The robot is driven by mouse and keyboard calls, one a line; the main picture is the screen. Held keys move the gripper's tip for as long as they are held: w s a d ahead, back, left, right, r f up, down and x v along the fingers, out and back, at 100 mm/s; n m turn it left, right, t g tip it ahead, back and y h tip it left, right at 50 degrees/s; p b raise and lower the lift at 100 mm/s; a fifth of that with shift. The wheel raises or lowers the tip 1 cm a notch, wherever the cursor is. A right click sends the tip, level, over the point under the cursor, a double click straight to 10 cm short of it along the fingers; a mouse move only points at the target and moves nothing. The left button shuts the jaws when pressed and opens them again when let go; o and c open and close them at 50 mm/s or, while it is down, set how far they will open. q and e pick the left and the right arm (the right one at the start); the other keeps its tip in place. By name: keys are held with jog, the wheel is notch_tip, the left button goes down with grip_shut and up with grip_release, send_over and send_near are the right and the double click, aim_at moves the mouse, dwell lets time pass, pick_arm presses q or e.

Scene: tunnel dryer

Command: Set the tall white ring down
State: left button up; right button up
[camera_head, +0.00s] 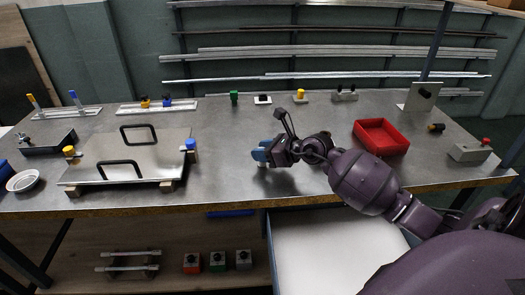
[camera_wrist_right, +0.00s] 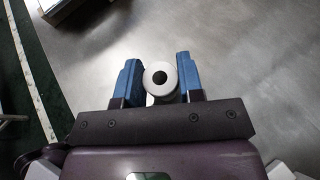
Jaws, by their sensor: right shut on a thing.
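My right gripper (camera_head: 260,154) is over the front middle of the metal table (camera_head: 235,185), its blue fingers pointing left. In the right wrist view, the two blue fingers (camera_wrist_right: 158,66) are shut on the tall white ring (camera_wrist_right: 162,66), one on each side of it. I look down on the ring's round end, with its dark hole in the middle. In the head view the fingers mostly hide the ring. I cannot tell whether its lower end touches the table. My left gripper is not in view.
A steel plate with two black handles (camera_head: 121,165) lies left of the gripper. A red tray (camera_head: 382,137) stands to the right. A white dish (camera_head: 23,181) is at the far left. Small coloured parts, including a green block (camera_head: 234,97), line the back. Bare tabletop surrounds the gripper.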

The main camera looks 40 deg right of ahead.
jog(key=shift+f, duration=0.1)
jog(key=o, duration=0.9)
jog(key=p+v, duration=0.1)
jog(key=v, duration=1.1)
